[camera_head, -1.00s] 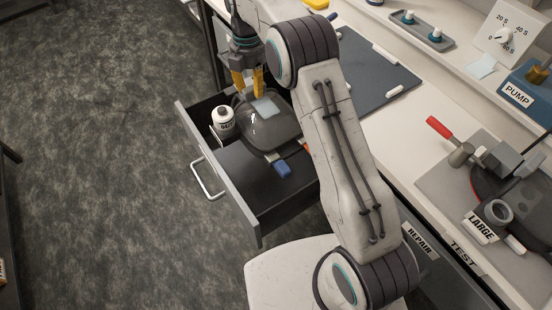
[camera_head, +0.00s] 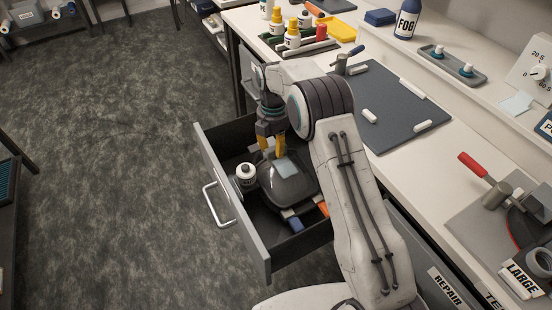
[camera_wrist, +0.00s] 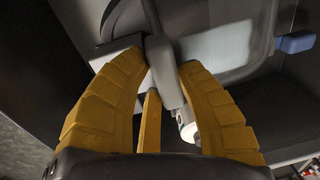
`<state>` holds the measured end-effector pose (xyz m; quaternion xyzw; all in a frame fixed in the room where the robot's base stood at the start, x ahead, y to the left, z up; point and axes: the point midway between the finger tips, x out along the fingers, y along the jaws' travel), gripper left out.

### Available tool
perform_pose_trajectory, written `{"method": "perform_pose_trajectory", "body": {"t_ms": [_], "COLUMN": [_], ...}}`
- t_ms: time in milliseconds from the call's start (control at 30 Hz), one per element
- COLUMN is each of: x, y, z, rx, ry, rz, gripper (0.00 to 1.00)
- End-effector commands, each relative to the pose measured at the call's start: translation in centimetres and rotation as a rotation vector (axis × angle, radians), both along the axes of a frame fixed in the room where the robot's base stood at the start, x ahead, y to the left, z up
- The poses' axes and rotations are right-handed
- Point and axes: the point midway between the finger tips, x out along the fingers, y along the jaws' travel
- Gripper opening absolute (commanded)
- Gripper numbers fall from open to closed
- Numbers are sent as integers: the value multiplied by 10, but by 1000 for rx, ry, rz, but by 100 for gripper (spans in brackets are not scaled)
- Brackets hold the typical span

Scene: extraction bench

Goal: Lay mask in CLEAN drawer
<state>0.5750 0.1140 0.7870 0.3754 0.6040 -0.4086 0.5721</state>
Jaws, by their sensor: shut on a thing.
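The mask (camera_head: 291,187) has a dark, clear visor with a pale patch on it and blue and orange strap ends. It is inside the open grey drawer (camera_head: 229,202), low between its walls; I cannot tell whether it touches the floor. My gripper (camera_head: 273,152) points down with yellow fingers shut on the mask's far edge. In the wrist view the fingers (camera_wrist: 165,82) close around a grey part of the mask, with its visor (camera_wrist: 225,45) and a blue strap end (camera_wrist: 295,42) beyond. No label shows on this drawer.
The bench holds a dark mat (camera_head: 385,105), several small bottles at the back and a red-handled tool (camera_head: 480,168). A drawer front marked REPAIR (camera_head: 440,284) is nearer. The floor left is clear.

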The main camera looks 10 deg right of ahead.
Motion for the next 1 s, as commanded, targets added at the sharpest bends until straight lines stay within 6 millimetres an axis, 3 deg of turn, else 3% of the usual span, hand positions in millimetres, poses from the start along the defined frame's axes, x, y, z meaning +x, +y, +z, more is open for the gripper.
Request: {"method": "perform_pose_trajectory", "body": {"t_ms": [333,600,867,900,1000], "x": [0,0,0,-1,-1], "y": [0,0,0,0,0], "z": [-14,-41,-45,-47,-47], "rx": [0,0,0,-1,-1], "ry": [1,0,0,2,3], "rz": [0,0,0,0,0], "gripper": [0,0,0,35,44]}}
